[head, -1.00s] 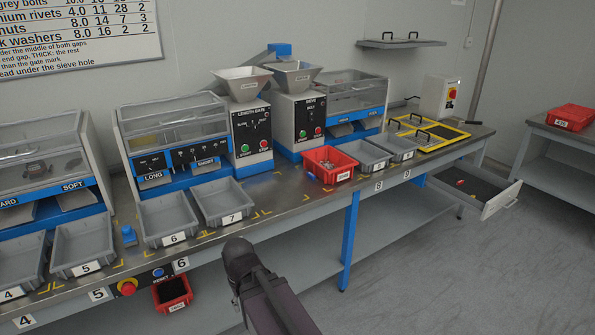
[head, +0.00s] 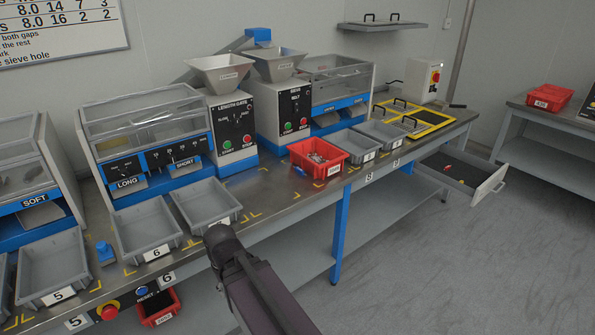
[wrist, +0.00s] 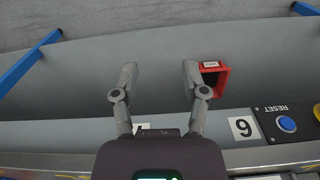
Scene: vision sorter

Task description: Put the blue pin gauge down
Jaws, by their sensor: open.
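A small blue block with a raised top (head: 105,253) stands upright on the bench, left of the grey bin labelled 6. A smaller blue piece (head: 299,170) lies at the left foot of the red bin on the bench. I cannot tell for certain which is the blue pin gauge. My gripper (wrist: 160,75) is open with nothing between its fingers in the wrist view. It is over the bench's front edge, with the grey lower shelf beneath. In the head view my arm shows, but its fingers are hidden.
Grey bins (head: 175,244) line the bench front, below the sorting machines. A red bin (head: 333,171) holds small parts. On the lower shelf is another red bin (wrist: 222,85), close to the right finger in the picture. An open drawer (head: 486,191) juts out at right.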

